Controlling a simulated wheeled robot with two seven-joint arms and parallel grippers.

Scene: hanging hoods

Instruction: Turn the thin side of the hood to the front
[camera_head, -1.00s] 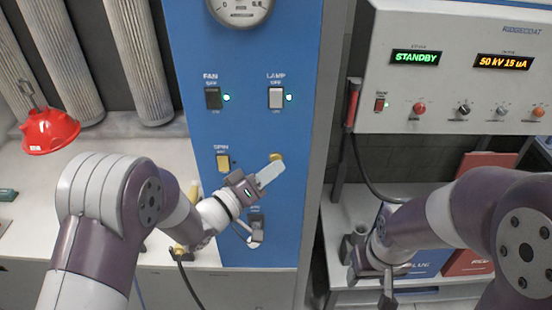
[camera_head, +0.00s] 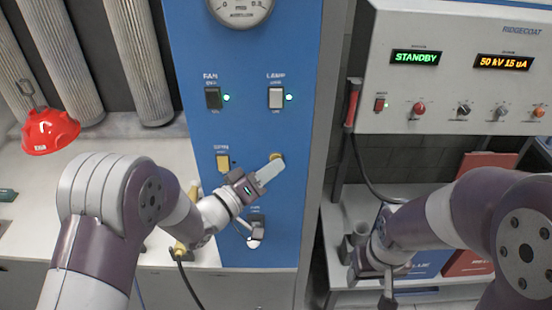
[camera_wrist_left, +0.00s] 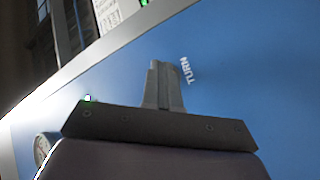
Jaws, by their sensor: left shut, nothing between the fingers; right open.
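The red hood (camera_head: 50,131) hangs from a hook at the far left in the head view. It is a dome with a brim, slightly tilted, with a small pale marking on its lower left. My left gripper (camera_head: 275,168) is shut and empty, its tips at the yellow round button (camera_head: 277,156) on the blue panel. In the left wrist view my shut fingers (camera_wrist_left: 162,70) point at the panel beside the word TURN; the button is hidden there. I cannot tell whether it is pressed in. My right gripper (camera_head: 388,292) is open and low at the right, partly cut off.
The blue panel (camera_head: 245,125) also carries FAN and LAMP switches, a yellow SPIN switch (camera_head: 223,162) and a gauge (camera_head: 240,8). Tall pleated filters (camera_head: 137,60) stand behind the pale bench (camera_head: 120,145). A grey control box (camera_head: 455,75) reads STANDBY at the right.

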